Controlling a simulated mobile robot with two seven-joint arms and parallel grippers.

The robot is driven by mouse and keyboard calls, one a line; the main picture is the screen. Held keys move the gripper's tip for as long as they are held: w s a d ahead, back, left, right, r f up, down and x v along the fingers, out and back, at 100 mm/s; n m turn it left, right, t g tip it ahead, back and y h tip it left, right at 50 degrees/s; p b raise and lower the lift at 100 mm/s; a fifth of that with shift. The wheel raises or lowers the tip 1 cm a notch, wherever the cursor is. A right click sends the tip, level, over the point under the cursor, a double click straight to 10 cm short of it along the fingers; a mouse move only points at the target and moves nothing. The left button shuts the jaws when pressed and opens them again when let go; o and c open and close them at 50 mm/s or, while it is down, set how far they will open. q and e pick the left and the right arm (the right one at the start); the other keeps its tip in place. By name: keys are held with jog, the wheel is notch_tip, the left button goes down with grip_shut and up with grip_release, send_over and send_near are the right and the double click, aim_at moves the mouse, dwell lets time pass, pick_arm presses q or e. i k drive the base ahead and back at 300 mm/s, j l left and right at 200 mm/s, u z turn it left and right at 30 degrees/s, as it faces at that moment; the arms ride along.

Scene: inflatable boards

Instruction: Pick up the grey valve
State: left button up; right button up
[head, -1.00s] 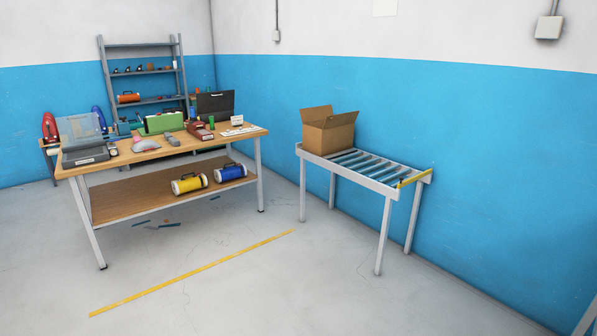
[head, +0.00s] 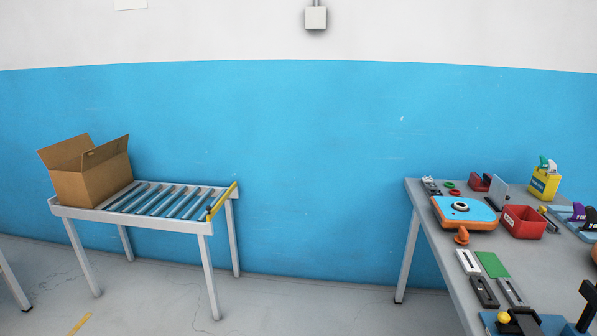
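I cannot make out a grey valve for certain. A grey table (head: 430,243) at the right carries many small parts. Small grey and white pieces (head: 430,185) lie at its back left corner, too small to tell what they are. An orange and blue board-like piece (head: 480,212) with a light round fitting on top lies near the table's left edge. An orange knob-shaped part (head: 462,236) stands in front of it. Neither of my grippers shows in the head view.
A roller conveyor (head: 137,220) with an open cardboard box (head: 88,178) stands at the left. Red bins (head: 523,222) and a yellow container (head: 544,183) sit on the grey table. Open floor lies between conveyor and table, with a blue and white wall behind.

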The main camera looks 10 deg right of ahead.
aim_at(431, 187)
jog(key=i+l+z, duration=0.1)
jog(key=i+z, duration=0.25)
jog(key=i, duration=0.35)
jog(key=i+z, duration=0.4)
jog(key=i, duration=0.35)
